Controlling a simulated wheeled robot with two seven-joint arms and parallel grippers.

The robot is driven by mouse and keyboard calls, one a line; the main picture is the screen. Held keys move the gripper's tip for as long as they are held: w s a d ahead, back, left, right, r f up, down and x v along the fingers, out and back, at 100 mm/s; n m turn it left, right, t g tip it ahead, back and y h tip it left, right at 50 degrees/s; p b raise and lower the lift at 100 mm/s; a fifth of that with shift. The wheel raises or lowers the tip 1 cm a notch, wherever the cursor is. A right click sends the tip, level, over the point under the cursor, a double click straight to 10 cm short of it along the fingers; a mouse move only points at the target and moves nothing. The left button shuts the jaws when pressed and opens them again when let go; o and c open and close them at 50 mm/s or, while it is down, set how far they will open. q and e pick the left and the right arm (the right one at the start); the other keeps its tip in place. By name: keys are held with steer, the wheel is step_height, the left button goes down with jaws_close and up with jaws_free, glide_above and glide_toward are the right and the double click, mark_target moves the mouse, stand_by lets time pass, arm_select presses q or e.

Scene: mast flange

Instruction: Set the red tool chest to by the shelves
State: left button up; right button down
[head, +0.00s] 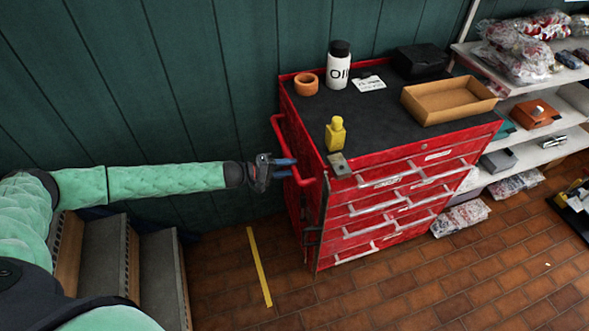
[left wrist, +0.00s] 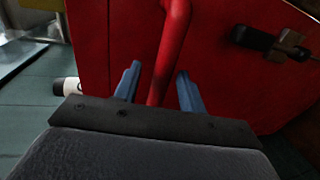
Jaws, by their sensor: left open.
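The red tool chest (head: 385,210) stands against the green wall, close to the shelves (head: 535,135) on its right. It has several drawers and a dark top. A red tube handle (head: 277,135) sticks out from its left side. My left gripper (head: 286,168) is open at this handle. In the left wrist view, the blue fingers of the gripper (left wrist: 156,90) stand on either side of the handle tube (left wrist: 171,50), with a gap showing on both sides. The chest's red side panel (left wrist: 225,75) fills much of that view. My right gripper is not in view.
A yellow strip (head: 259,266) marks the brick floor. Steps (head: 160,262) stand at left. Floor in front is clear.

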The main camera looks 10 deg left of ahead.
arm_select(q)
steer(key=shift+b+v, duration=0.7)
steer(key=shift+v, duration=1.45)
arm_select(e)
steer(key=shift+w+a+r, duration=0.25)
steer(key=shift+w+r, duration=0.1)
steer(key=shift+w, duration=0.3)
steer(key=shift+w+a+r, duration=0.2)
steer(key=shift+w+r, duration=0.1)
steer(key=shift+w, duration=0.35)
